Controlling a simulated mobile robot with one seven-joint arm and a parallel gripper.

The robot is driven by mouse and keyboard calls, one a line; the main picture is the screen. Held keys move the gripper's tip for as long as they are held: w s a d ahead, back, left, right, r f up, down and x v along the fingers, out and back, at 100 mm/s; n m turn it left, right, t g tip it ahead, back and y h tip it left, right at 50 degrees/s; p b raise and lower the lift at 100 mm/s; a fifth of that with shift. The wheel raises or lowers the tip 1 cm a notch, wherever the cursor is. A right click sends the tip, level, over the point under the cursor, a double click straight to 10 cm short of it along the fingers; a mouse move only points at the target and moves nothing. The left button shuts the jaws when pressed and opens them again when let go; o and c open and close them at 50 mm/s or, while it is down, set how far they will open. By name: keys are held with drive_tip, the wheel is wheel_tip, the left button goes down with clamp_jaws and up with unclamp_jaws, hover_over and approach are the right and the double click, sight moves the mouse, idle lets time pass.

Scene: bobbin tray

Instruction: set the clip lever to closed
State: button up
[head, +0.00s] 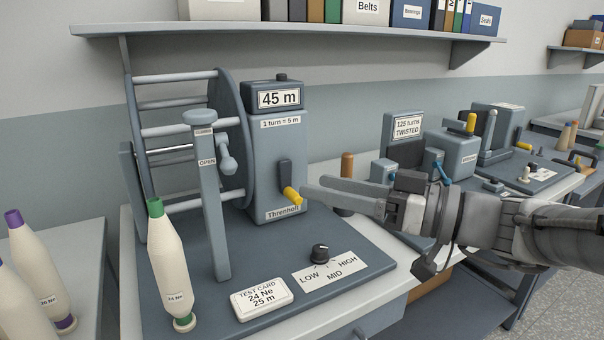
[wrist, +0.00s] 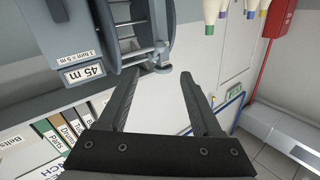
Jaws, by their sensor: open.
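The clip lever (head: 227,155) is a small pale grey-blue lever on the right side of an upright post (head: 211,205) in front of the reel. It hangs down, its lower end about level with the OPEN label (head: 207,162). In the wrist view my open fingers (wrist: 165,74) point toward the reel (wrist: 120,30), seen upside down.
The winder housing (head: 277,150) with its 45 m display (head: 278,98) stands behind the crank. A green-topped bobbin (head: 165,260) stands left of the post. A test card (head: 262,298) and a black knob (head: 320,253) lie in front. A brown peg (head: 347,170) stands behind my fingers.

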sight(236, 167)
drive_tip(key=x, duration=1.7)
drive_tip(key=shift+a, duration=0.15)
clamp_jaws()
